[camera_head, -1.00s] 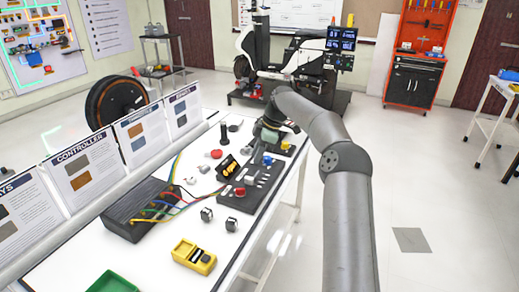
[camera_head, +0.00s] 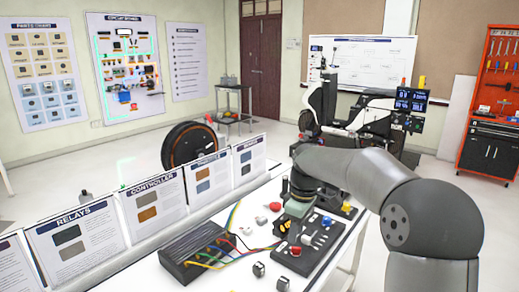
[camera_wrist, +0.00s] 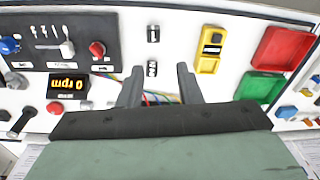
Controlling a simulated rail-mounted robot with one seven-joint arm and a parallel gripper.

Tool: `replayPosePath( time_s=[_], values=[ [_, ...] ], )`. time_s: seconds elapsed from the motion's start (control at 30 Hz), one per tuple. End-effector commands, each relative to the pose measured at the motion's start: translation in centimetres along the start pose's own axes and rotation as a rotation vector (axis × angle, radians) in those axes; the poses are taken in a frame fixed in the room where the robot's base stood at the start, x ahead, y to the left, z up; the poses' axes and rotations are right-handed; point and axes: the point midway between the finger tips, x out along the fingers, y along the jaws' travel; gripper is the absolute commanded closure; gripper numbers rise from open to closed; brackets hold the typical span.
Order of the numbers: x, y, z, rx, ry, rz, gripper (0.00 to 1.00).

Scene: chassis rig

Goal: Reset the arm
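My gripper (camera_wrist: 160,85) shows in the wrist view with its two dark fingers apart and nothing between them.
A black wired box (camera_head: 195,252) sits nearby.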

Motion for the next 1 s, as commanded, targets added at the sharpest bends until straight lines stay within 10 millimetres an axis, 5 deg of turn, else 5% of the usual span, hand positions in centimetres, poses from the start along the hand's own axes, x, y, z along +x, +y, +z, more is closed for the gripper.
replayPosePath(
  time_s=[0.03, 0.3, 0.5, 0.7, 1.0],
  values=[
    [-0.4, -3.0, 1.4, 0.074, -0.034, 0.024, 0.68],
    [1.0, -16.1, 11.3, 0.586, -0.066, 0.104, 0.68],
    [3.9, -23.1, 17.1, 0.879, -0.022, 0.097, 0.68],
    [5.3, -25.6, 18.9, 0.985, -0.003, 0.081, 0.68],
    [5.4, -25.6, 19.0, 0.988, -0.004, 0.080, 0.68]
  ],
)
